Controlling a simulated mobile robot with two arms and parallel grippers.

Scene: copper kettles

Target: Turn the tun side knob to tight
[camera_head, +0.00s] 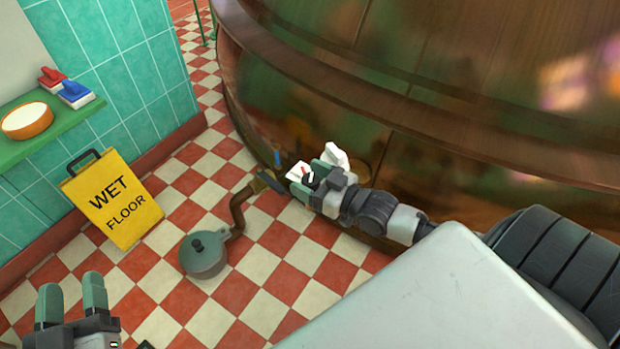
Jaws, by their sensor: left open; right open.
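The tun (420,90) is a huge, round copper-brown vessel filling the top right. Low on its left side is a small white part with a red mark (300,171); a second white piece (336,156) sticks out just behind my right gripper. I cannot tell which is the side knob or how it is turned, as my gripper partly covers this spot. My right gripper (312,180) is open, with its grey-green fingertips right at these parts; contact is unclear. My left gripper (72,299) is open and empty at the bottom left, far from the tun.
A valve with a blue handle (277,159) and a brown pipe (240,205) lead to a grey round pot (203,254) on the checkered floor. A yellow wet floor sign (112,199) stands left. A green shelf (62,118) holds brushes and a bowl.

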